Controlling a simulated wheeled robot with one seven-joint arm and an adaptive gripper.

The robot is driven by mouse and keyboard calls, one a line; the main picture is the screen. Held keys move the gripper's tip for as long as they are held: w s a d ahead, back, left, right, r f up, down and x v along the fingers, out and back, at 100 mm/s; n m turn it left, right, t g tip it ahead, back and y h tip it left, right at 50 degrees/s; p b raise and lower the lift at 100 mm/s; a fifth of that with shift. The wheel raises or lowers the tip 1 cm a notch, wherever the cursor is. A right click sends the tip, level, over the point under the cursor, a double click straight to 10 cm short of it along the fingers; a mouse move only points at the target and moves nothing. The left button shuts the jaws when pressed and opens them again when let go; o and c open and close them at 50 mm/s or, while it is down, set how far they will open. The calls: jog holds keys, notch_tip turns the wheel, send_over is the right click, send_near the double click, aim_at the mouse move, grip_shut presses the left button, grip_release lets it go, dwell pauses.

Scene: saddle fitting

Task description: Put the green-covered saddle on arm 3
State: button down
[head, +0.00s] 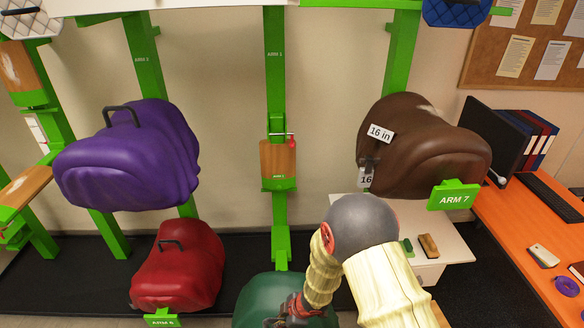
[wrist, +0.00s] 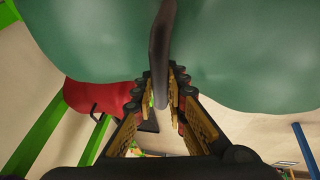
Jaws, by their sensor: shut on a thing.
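The green-covered saddle (head: 262,296) is at the bottom middle of the head view, cut off by the lower edge. It fills the top of the wrist view (wrist: 240,50). My gripper (head: 292,312) is shut on the dark handle of this saddle; the handle (wrist: 160,60) runs between the fingers in the wrist view, where my gripper (wrist: 163,90) also shows. An empty wooden-faced green arm (head: 278,160) stands on the middle post, above and behind the green saddle. Its small label is too small to read surely, so I cannot tell whether it is arm 3.
A purple-covered saddle (head: 135,155) hangs left and a red one (head: 180,268) below it. A brown saddle (head: 425,145) with "16 in" tags sits right on ARM 7 (head: 454,196). A white cabinet (head: 440,235) and orange desk (head: 530,240) stand right.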

jog(key=w+d+r+m+h+b, duration=0.1)
jog(key=d+m+h+b, duration=0.1)
jog(key=d+m, duration=0.4)
jog(key=w+d+r+m+t+h+b, duration=0.1)
jog(key=d+m+b, duration=0.3)
jog(key=d, duration=0.5)
jog(key=w+d+r+m+t+h+b, duration=0.1)
jog(key=w+d+r+m+h+b, duration=0.1)
jog(key=d+m, duration=0.5)
jog(key=shift+w+d+r+m+h+b, duration=0.25)
jog(key=shift+d+m+h+b, duration=0.15)
jog(key=shift+m+h+b, duration=0.4)
